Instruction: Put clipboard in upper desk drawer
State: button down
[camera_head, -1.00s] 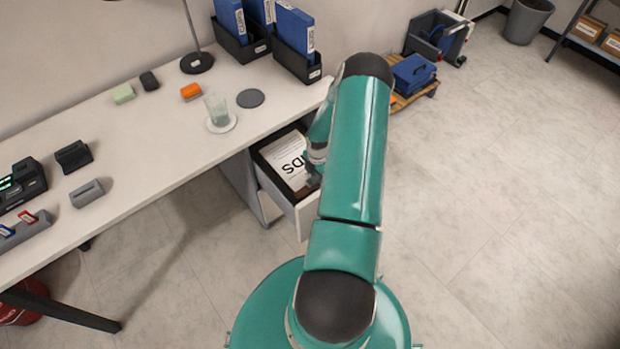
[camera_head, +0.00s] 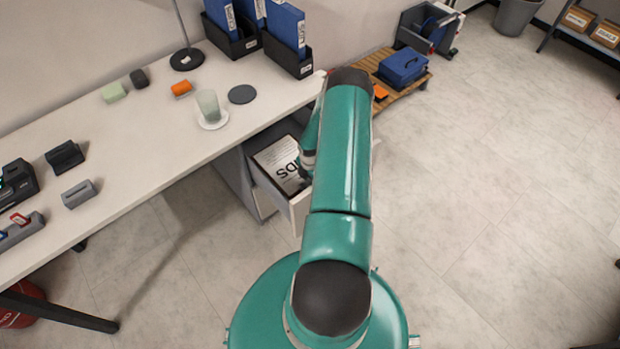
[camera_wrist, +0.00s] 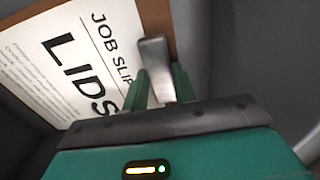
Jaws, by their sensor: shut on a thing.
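The clipboard (camera_head: 279,163) has a brown board and a white sheet printed "JOB SLIP" and "LIDS". In the head view it is within the outline of the open upper desk drawer (camera_head: 301,207), partly hidden by my arm. I cannot tell whether it rests on the drawer's bottom. In the wrist view the clipboard (camera_wrist: 75,65) lies ahead of my gripper (camera_wrist: 158,84), with grey walls around it. My gripper is shut on the clipboard at its metal clip end. The fingertips are hidden behind my arm in the head view.
The white desk (camera_head: 150,135) stands above and left of the drawer. On it are a glass (camera_head: 209,106), a dark coaster (camera_head: 242,94), a lamp base (camera_head: 187,59) and blue binders (camera_head: 285,27). A blue toolbox (camera_head: 403,66) stands on a pallet behind. The floor at right is clear.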

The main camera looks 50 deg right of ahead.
jog(key=shift+f, duration=0.2)
jog(key=c, duration=1.1)
grip_release()
jog(key=shift+r, duration=0.1)
jog(key=w+a+r+m+h, duration=0.1)
jog(key=w+a+r, duration=0.1)
jog(key=r, duration=0.8)
jog(key=w+a+r+m, duration=0.1)
jog(key=w+a+r, duration=0.1)
jog(key=r, duration=0.8)
jog(key=w+a+r+m+h, duration=0.1)
jog(key=w+a+r, duration=0.1)
jog(key=r, duration=0.8)
jog(key=w+a+r+m+t+h, duration=0.1)
jog(key=a+r+m, duration=0.3)
jog(key=a+r, duration=0.9)
jog(key=shift+s+a+r+m+t+y, duration=0.65)
jog(key=shift+s+a+r+m, duration=0.75)
jog(key=shift+s+a+r, duration=1.8)
jog(key=shift+s+a+r+m+t+y, duration=0.35)
jog(key=shift+s+a+r+m+t, duration=0.95)
jog(key=shift+a+r, duration=2)
jog(key=shift+s+a+r+m+t+y, duration=0.45)
jog(key=shift+s+a+r+m, duration=1.4)
jog(key=shift+s+a, duration=1.9)
